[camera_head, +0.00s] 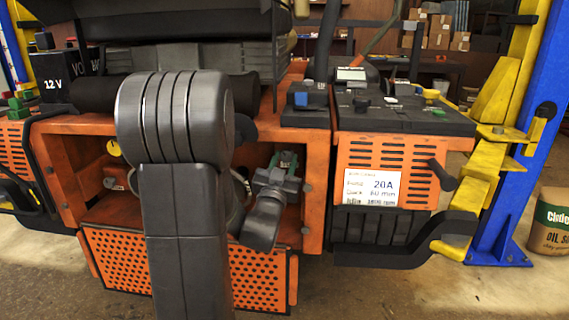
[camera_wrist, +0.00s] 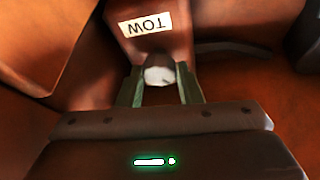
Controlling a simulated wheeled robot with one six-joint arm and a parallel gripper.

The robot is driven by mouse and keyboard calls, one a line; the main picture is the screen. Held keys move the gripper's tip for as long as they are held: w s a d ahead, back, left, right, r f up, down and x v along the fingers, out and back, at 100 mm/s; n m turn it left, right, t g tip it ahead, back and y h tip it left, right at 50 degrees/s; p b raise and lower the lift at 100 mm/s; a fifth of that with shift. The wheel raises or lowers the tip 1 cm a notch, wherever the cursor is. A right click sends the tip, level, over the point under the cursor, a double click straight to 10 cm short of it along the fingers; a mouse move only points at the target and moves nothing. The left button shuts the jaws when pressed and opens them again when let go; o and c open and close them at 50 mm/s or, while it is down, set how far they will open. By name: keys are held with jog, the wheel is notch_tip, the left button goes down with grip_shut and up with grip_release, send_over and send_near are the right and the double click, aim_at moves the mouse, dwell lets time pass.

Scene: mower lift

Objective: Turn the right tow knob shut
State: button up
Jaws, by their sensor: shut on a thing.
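In the head view my gripper (camera_head: 286,161) reaches into the right side of the open orange bay of the machine. There the knob is hidden by my gripper and wrist. How far the knob is turned cannot be told.
The orange bay frame (camera_head: 316,190) stands close to the right of my gripper. A perforated orange panel (camera_head: 262,283) hangs open below. My arm covers the bay's middle.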

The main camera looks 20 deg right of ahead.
jog(key=shift+f+m, duration=0.1)
jog(key=shift+m, duration=0.3)
jog(key=m+g+h+b, duration=0.1)
jog(key=m+g+b, duration=0.1)
jog(key=m, duration=0.1)
jog(key=shift+a+m+b, duration=0.15)
jog(key=shift+m+b, duration=0.15)
jog(key=shift+b, duration=0.1)
jog(key=shift+w+r+m+g+h+b, duration=0.2)
jog(key=shift+m+g, duration=0.35)
jog(key=shift+m, duration=0.7)
jog(key=shift+s+m+g+h+b, duration=0.1)
jog(key=shift+m+g+b, duration=0.35)
jog(key=shift+m, duration=0.8)
jog(key=o, duration=1)
jog(key=shift+a, duration=0.15)
jog(key=p+v, duration=0.1)
jog(key=v, duration=1.2)
jog(key=shift+s+a, duration=0.25)
jog(key=shift+a, duration=0.05)
